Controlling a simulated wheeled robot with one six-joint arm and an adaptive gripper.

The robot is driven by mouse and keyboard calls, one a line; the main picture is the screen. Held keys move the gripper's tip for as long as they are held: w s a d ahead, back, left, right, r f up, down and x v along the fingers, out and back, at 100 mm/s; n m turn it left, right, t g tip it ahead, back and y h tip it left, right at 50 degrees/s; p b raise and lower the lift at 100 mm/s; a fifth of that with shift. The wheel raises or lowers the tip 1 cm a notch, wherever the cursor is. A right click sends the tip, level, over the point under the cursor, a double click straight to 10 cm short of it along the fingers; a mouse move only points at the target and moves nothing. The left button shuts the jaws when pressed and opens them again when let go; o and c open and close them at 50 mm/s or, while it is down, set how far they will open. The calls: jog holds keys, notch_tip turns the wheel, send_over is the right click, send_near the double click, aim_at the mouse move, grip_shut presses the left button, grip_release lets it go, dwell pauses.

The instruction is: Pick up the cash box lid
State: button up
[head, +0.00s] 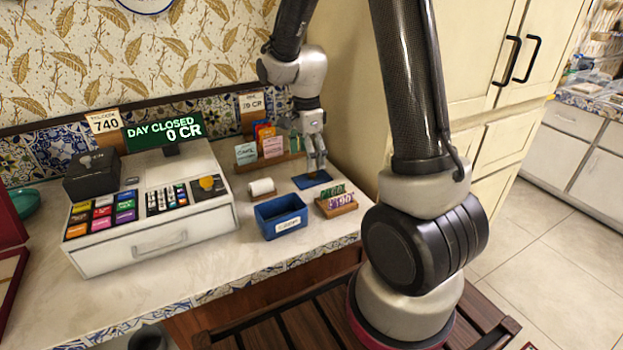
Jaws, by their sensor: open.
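The cash box lid (306,181) is a flat dark blue panel lying on the counter, behind and to the right of the cash box. The open blue cash box (285,230) stands on the counter with a pale label on its front. My gripper (316,166) points down over the lid with its fingers open. The fingertips are at or just above the lid's top; I cannot tell whether they touch it. The fingers hide part of the lid's back edge.
A white cash register (150,241) stands at left. A wooden tray (336,211) with small tags sits right of the box. A paper roll (262,187) and a card rack (270,163) stand behind the box. The front counter strip is clear.

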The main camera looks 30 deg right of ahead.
aim_at(308, 180)
notch_tip(308, 180, down, 6)
jog(key=shift+s+r, duration=0.1)
jog(key=shift+r, duration=0.1)
jog(key=shift+s, duration=0.1)
jog(key=c, duration=1.7)
jog(key=shift+c, duration=0.6)
